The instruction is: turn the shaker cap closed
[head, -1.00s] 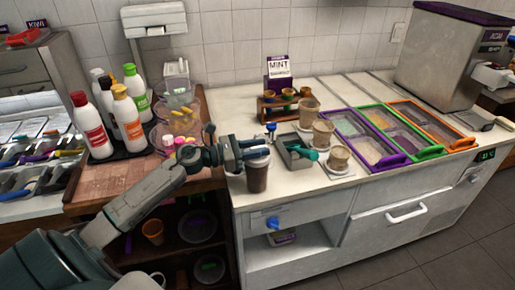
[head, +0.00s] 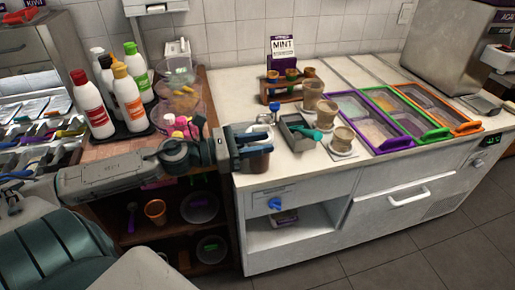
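The shaker (head: 259,162) is a dark brown cup standing near the front left corner of the white counter in the head view. My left gripper (head: 252,143) comes in from the left at the height of its upper part. The gripper's fingers cover most of the shaker's top, so I cannot see how the cap sits. The fingers overlap the shaker in the picture, but I cannot tell whether they are shut on it or just around it. My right gripper is not in view.
A grey tray (head: 287,127) with a teal-handled scoop (head: 305,133) lies just right of the shaker. Tan cups (head: 326,114) and framed topping bins (head: 413,124) stand farther right. Squeeze bottles (head: 127,98) stand on the left. The counter's front edge is close to the shaker.

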